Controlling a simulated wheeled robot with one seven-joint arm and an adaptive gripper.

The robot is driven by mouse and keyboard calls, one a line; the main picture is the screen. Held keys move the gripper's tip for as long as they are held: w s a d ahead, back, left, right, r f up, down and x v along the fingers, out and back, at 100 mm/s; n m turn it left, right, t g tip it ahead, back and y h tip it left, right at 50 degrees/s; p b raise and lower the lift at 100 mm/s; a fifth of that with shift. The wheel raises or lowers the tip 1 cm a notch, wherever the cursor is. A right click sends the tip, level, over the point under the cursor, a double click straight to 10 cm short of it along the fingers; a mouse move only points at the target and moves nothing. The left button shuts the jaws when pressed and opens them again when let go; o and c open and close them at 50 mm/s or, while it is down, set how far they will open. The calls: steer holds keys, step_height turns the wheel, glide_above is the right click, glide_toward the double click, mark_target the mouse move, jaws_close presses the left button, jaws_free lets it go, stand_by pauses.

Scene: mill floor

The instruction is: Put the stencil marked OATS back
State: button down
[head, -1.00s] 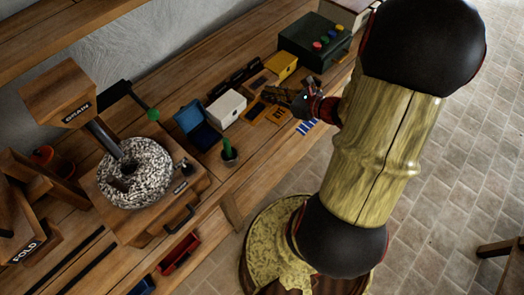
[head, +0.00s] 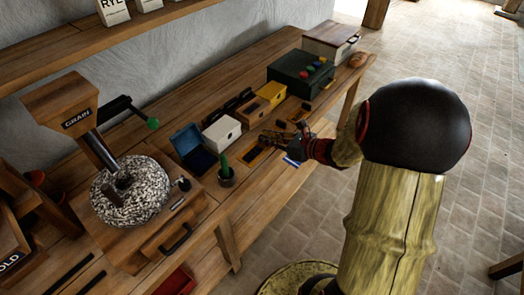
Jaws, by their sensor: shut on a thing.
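My gripper (head: 275,138) is over the right part of the workbench, low above its top, and shut on a thin stencil plate. The plate is mostly hidden by my fingers and its letters cannot be read. Another dark plate with an orange edge (head: 254,158) lies on the bench just left of and below my gripper. A dark slotted rack (head: 236,102) stands behind, toward the wall. No OATS marking is readable.
A green case with coloured knobs (head: 300,75) is behind right. A grain mill (head: 130,190) fills the left. Blue strips (head: 291,161) lie near the front edge.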

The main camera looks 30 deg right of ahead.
mark_target(262, 145)
steer(key=w+f+b, duration=0.1)
steer(key=f, duration=0.1)
steer(key=w+f, duration=0.2)
steer(key=w+d+f+b, duration=0.1)
steer(key=w+f, duration=0.1)
steer(key=shift+w+f+b, duration=0.1)
steer(key=shift+w+b, duration=0.05)
steer(key=shift+b, duration=0.2)
steer(key=shift+w+f+b, duration=0.1)
steer(key=shift+f+b, duration=0.75)
steer(key=shift+f, duration=0.6)
steer(key=shift+f, duration=0.15)
steer(key=c, duration=1.9)
jaws_free()
steer(key=shift+o, duration=0.3)
